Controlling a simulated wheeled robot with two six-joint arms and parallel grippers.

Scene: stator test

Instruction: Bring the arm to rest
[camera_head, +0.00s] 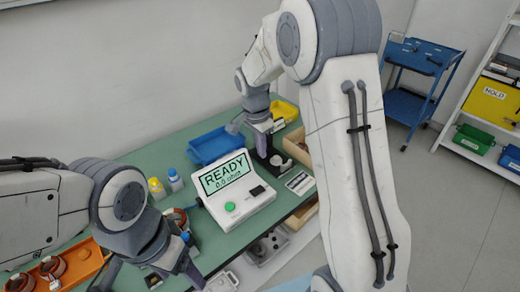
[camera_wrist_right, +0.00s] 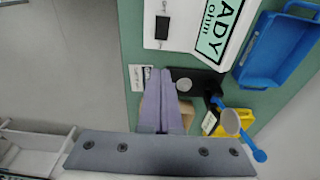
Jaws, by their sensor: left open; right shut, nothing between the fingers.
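My right arm (camera_head: 345,150) rises large through the middle of the head view and bends down to the far part of the bench. Its gripper (camera_head: 244,124) hangs above the bench between the blue tray and a dark stand. In the right wrist view the two purple-grey fingers (camera_wrist_right: 173,78) lie together with nothing between them. My left arm (camera_head: 45,205) comes in from the left. Its gripper (camera_head: 150,278) is at the bottom edge, low over the near bench, with its fingers apart. Its fingertips are partly cut off by the frame.
The tester (camera_head: 235,190) reads READY on the green bench (camera_head: 150,155). Behind it are a blue tray (camera_head: 208,147), a yellow tray (camera_head: 287,109) and a dark stand (camera_head: 268,155). An orange tray (camera_head: 85,262) holds copper rings beside my left arm. A blue cart (camera_head: 420,75) stands apart at right.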

